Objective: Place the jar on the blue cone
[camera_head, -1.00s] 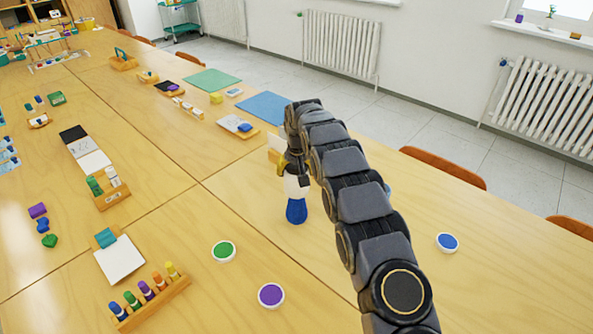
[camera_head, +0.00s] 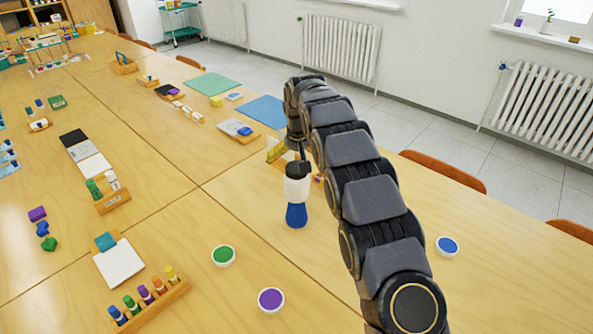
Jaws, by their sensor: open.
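The blue cone (camera_head: 296,215) stands upright on the table, right of the middle seam. The jar (camera_head: 297,189), white with a dark top, sits upright on top of the cone and hides its upper part. My gripper (camera_head: 299,155) is just above and behind the jar, at the end of my arm, and is open. The arm hides part of it, and I cannot tell whether a finger still touches the jar's top.
A green disc (camera_head: 223,255), a purple disc (camera_head: 270,300) and a blue disc (camera_head: 447,246) lie around the cone. A wooden rack of coloured pegs (camera_head: 152,302) is at the front left. Blue paper (camera_head: 264,111) lies behind. The table front is mostly clear.

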